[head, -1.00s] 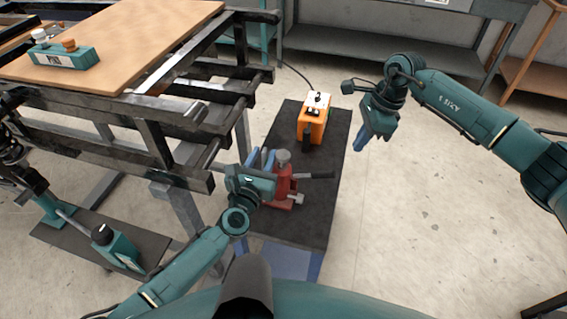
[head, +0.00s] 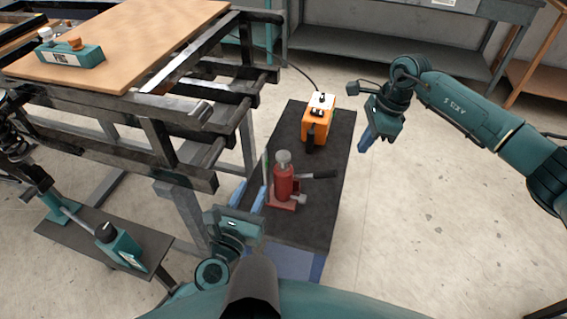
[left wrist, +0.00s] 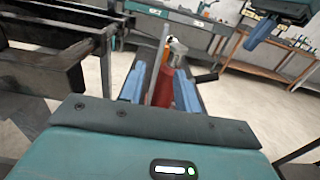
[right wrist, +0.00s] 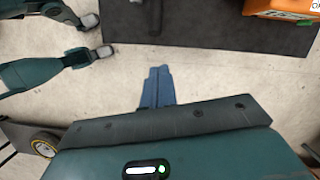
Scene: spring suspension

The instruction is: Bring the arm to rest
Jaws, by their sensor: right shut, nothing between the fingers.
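My left gripper (head: 251,194) is low in the head view, at the near left of a red bottle jack (head: 283,182). Its blue fingers are spread apart. In the left wrist view the red jack (left wrist: 164,86) shows beyond and between the open fingers, and the gripper looks clear of it. The jack stands upright on a dark-topped cart, its handle pointing right. My right gripper (head: 365,142) hangs over bare floor to the right of the cart. Its blue fingers are together and empty, as the right wrist view (right wrist: 157,82) also shows.
An orange box (head: 317,122) stands on the far part of the dark cart top (head: 325,190). A metal frame with a wooden board (head: 135,40) fills the left. A low shelf with a teal part (head: 118,245) is at lower left. Floor right of the cart is clear.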

